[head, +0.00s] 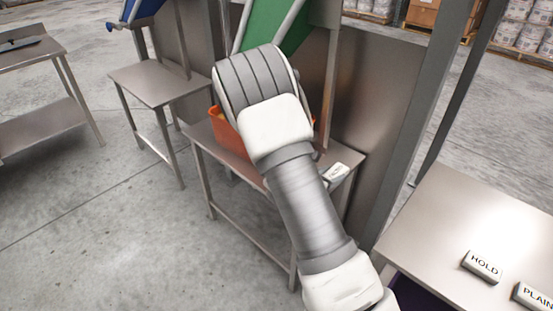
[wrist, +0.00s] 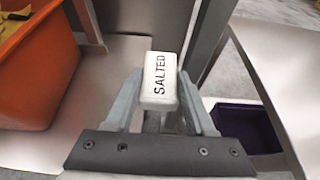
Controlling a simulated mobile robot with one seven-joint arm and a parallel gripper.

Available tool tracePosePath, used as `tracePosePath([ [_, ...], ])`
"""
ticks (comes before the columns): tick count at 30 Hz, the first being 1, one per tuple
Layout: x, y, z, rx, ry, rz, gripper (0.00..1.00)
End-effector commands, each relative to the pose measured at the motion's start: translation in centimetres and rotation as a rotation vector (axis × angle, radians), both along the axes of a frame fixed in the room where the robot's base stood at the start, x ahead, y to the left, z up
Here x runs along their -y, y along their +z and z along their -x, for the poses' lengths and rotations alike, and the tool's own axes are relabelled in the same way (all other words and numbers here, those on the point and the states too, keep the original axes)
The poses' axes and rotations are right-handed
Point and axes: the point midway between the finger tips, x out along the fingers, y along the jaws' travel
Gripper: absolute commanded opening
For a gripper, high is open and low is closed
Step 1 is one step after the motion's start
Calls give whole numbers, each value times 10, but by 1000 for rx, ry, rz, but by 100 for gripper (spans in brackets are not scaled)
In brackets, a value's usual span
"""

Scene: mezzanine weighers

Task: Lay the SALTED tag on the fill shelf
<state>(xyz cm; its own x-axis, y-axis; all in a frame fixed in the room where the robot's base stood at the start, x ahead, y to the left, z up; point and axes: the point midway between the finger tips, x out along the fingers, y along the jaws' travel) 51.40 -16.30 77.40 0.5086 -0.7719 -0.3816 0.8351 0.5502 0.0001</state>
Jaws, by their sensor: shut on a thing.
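The white SALTED tag (wrist: 158,75) is held between the two fingers of my gripper (wrist: 160,108), its lettering facing the wrist camera. In the head view a small white piece that looks like this tag (head: 340,171) shows at the right end of the steel fill shelf (head: 205,137), past my forearm. My arm hides most of the gripper there. The shelf also shows in the wrist view (wrist: 60,150), left of and behind the tag. I cannot tell whether the tag touches the shelf.
An orange bin (head: 228,132) stands on the shelf below a green chute (head: 265,25), left of the tag in the wrist view. A table (head: 440,220) at right bears HOLD (head: 482,267) and PLAIN (head: 535,298) tags. A purple bin (wrist: 245,127) sits low at right. A steel post (head: 420,110) stands between.

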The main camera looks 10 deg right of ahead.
Motion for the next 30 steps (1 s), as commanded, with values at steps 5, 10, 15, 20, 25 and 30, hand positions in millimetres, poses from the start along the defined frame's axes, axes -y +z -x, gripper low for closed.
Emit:
tracePosePath([
  [5, -20, -26, -33, 1, 5, -2, 2],
  [10, -38, -48, -65, 1, 3, -2, 2],
  [15, -51, -62, -87, 0, 3, -2, 2],
  [20, -55, -67, -94, 0, 2, -2, 2],
  [25, -55, -86, -94, -3, 2, 0, 2],
  [30, -55, -106, -94, -1, 2, -1, 2],
])
